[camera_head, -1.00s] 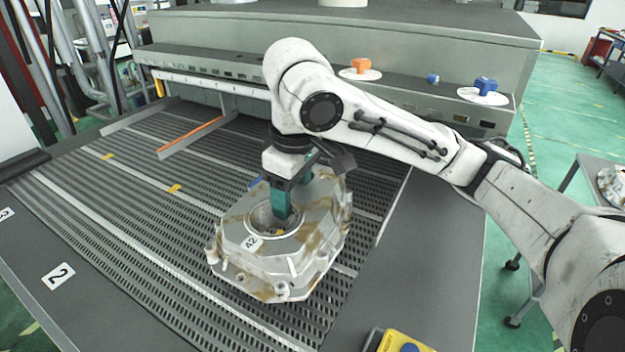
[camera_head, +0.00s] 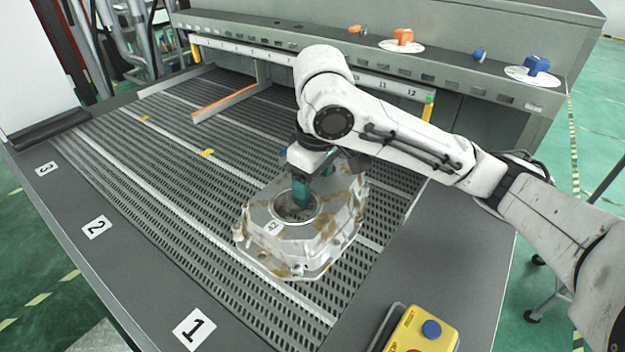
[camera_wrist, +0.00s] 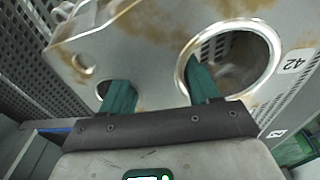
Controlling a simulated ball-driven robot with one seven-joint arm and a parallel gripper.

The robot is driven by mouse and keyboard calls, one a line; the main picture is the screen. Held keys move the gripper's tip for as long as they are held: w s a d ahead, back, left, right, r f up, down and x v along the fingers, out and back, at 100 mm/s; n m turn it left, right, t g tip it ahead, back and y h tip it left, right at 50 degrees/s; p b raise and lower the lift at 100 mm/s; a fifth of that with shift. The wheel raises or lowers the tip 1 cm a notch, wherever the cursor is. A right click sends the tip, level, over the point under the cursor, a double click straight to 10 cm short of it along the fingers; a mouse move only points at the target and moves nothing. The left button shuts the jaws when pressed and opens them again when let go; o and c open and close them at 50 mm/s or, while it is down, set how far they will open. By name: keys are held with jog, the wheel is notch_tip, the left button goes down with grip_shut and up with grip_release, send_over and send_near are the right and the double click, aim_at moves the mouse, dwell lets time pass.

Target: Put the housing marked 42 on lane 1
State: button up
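The housing marked 42 (camera_head: 320,235) is a silvery casting with brown stains and a round bore, at the right part of the slatted bed (camera_head: 185,190). Its 42 label faces the camera; it also shows in the wrist view (camera_wrist: 292,64). My gripper (camera_head: 302,190) reaches into it from above. In the wrist view, one green finger goes into a small hole and the other into the large bore, closed on the wall between. Whether the housing touches the bed, I cannot tell. The lane 1 sign (camera_head: 194,329) is on the front ledge, left of and nearer than the housing.
Lane signs 2 (camera_head: 97,227) and 3 (camera_head: 47,169) follow along the ledge. A yellow control box (camera_head: 422,332) stands at the right front corner. An orange-topped divider (camera_head: 223,103) rises at the back. A numbered rail (camera_head: 380,82) spans the rear. The left of the bed is clear.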

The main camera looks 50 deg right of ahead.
aim_at(316, 186)
jog(key=o, duration=0.4)
jog(key=shift+c, duration=0.2)
notch_tip(316, 186, up, 12)
jog(key=s+p, duration=0.1)
jog(key=shift+a, duration=0.2)
jog(key=shift+s, duration=0.1)
